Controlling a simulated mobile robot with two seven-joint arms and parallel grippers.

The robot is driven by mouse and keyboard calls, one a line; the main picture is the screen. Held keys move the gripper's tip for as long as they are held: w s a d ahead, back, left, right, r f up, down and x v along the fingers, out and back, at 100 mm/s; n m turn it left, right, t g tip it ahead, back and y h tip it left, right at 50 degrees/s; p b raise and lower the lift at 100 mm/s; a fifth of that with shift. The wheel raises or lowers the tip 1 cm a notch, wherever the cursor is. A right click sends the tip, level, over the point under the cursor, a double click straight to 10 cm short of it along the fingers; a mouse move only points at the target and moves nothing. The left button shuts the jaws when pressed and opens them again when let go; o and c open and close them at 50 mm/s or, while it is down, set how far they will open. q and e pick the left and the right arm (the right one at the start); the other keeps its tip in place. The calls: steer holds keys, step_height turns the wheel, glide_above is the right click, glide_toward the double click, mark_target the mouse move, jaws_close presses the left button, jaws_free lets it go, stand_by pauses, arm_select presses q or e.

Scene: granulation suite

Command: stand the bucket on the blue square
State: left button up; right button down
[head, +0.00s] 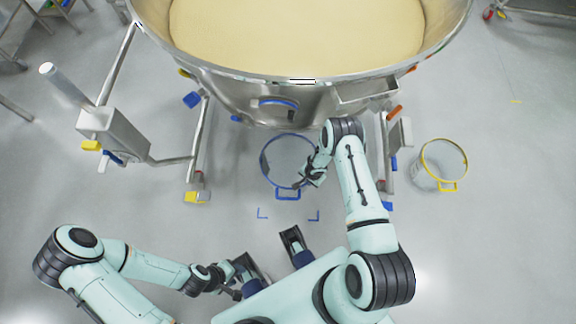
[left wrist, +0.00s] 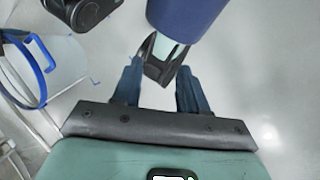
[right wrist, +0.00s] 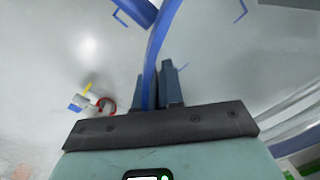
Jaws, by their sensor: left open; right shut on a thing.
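The bucket (head: 264,167), pale grey with a blue rim and a blue handle tab, is below the front of the big vessel. My right gripper (head: 305,182) is shut on its rim at the near right side; the rim runs between the fingers in the right wrist view (right wrist: 153,78). I cannot tell whether the bucket touches the floor. The blue square shows as blue corner marks (head: 262,216) on the floor, just nearer to me than the bucket. My left gripper (head: 236,291) is open and empty, low at the front; its fingers show in the left wrist view (left wrist: 158,80).
A large steel vessel (head: 290,88) of pale powder stands on legs behind the bucket. Its legs stand left and right of the bucket. A yellow-rimmed bucket (head: 466,160) stands at the right. A steel post unit (head: 115,132) is at the left. Floor around the blue marks is clear.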

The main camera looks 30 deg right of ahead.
arm_select(q)
steer(key=w+a+f+t+y+b, duration=0.1)
steer(key=w+a+f+b, duration=0.1)
steer(key=w+f+b, duration=0.2)
steer(key=w+a+f+n+t+b, duration=0.1)
steer(key=w+a+f+t+b, duration=0.1)
steer(key=w+f+b, duration=0.3)
step_height(320, 180, down, 6)
steer(key=a+b, duration=0.1)
steer(key=b, duration=0.3)
steer(key=shift+w+a+y+b, duration=0.3)
steer(key=shift+a+y, duration=0.05)
steer(key=shift+y, duration=0.05)
arm_select(e)
step_height(320, 180, down, 20)
steer(key=shift+r, duration=0.15)
arm_select(q)
steer(key=shift+f, duration=0.1)
arm_select(e)
steer(key=shift+s, duration=0.1)
steer(key=c, duration=1.6)
jaws_free()
steer(key=shift+f, duration=0.2)
steer(key=o, duration=0.3)
arm_select(q)
steer(key=shift+s+f, duration=0.1)
arm_select(e)
steer(key=shift+o, duration=0.2)
